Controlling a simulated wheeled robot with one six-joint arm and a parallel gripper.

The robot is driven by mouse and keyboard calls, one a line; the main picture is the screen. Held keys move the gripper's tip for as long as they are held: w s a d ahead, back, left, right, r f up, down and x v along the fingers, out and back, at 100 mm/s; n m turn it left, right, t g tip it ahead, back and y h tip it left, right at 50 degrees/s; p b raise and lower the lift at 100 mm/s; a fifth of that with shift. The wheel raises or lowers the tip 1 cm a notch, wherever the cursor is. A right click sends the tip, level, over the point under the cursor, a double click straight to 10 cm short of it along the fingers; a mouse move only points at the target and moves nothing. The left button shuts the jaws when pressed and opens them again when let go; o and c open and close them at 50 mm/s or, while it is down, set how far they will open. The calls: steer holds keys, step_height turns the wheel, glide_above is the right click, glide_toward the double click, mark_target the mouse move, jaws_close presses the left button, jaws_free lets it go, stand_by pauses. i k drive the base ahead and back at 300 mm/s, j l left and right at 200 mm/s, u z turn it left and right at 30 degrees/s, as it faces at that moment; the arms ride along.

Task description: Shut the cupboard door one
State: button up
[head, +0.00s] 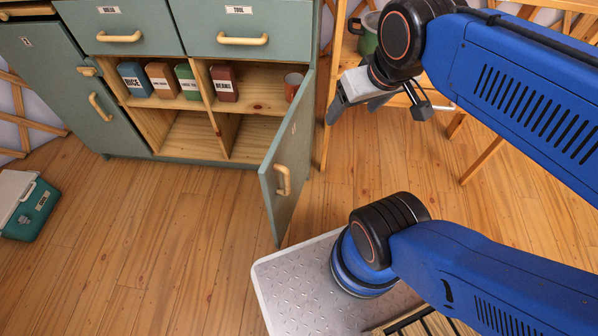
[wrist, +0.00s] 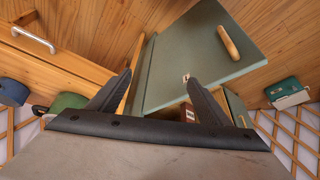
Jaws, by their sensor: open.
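Cupboard door one (head: 272,165) is the grey-green door on the right of the cupboard. It stands wide open, swung out towards me, with a pale wooden handle (head: 284,180) on its outer face. In the wrist view, the door (wrist: 190,60) shows beyond my fingers, with its handle (wrist: 229,41) and a small number label near its edge. My gripper (head: 352,108) is open and empty, to the right of the door. In the wrist view, the fingers (wrist: 158,92) are spread, with the door's near edge between and beyond them. I cannot tell whether they touch it.
Boxes (head: 137,80) and a reddish mug (head: 293,86) stand on the cupboard shelf. A teal case (head: 30,205) lies on the floor at left. A wooden stand with a green pot (head: 368,35) is behind my gripper. The floor before the cupboard is clear.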

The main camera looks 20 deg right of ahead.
mark_target(298, 173)
steer(key=k+u, duration=0.15)
steer(key=k, duration=0.45)
steer(key=k+j+u, duration=0.1)
steer(key=k, duration=0.45)
